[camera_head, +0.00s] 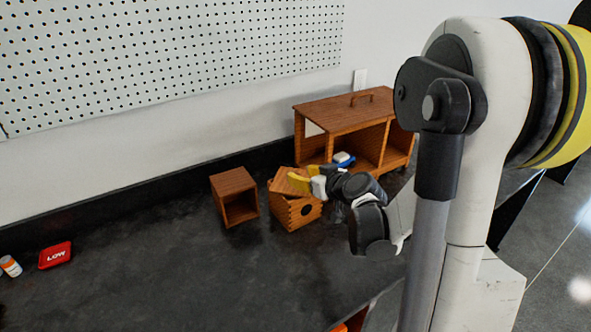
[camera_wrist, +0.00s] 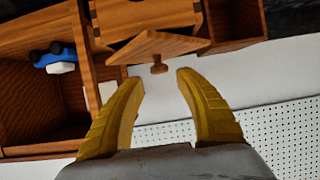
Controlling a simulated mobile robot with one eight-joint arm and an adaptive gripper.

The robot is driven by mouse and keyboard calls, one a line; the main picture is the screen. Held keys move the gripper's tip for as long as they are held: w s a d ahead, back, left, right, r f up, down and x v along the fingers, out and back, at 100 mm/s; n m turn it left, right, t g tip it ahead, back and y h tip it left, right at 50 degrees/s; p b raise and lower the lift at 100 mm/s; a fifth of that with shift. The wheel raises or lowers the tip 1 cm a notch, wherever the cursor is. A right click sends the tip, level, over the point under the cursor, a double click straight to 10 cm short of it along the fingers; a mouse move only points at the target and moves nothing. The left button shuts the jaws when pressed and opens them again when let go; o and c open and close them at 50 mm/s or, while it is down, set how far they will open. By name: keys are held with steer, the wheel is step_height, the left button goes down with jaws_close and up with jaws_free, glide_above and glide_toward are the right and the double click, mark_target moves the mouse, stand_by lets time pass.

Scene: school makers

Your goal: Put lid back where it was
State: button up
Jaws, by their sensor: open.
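The wooden lid (camera_head: 285,184) sits tilted at the top of a small wooden box with a round hole (camera_head: 297,212) in the head view. In the wrist view the lid (camera_wrist: 160,43) is seen nearly edge-on, with its small knob (camera_wrist: 159,68) pointing toward my gripper. My gripper (camera_wrist: 160,77) is open, its yellow fingers on either side of the knob and apart from it in the picture. In the head view my gripper (camera_head: 303,175) is beside the lid, partly covering it. How the lid's far edge meets the box (camera_wrist: 140,17) is unclear.
An open wooden cube (camera_head: 234,197) stands left of the box. A larger wooden cabinet (camera_head: 345,117) with a handle stands behind, holding a blue and white object (camera_head: 343,159). A red LOW case (camera_head: 55,255) and a bottle (camera_head: 10,266) lie far left. The front table is clear.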

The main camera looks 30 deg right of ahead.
steer(key=p+v, duration=0.2)
steer(key=v, duration=0.5)
steer(key=s+a+r+g+y, duration=0.2)
steer(key=s+a+g, duration=0.15)
steer(key=a, duration=0.85)
steer(key=s+a+g+h, duration=0.1)
steer(key=s+a, duration=0.2)
steer(key=s, duration=0.3)
steer(key=s+a+r+g+h, duration=0.1)
steer(key=s+a+g, duration=0.1)
steer(key=s, duration=0.5)
steer(key=shift+a+r, duration=0.3)
steer(key=shift+a, duration=0.45)
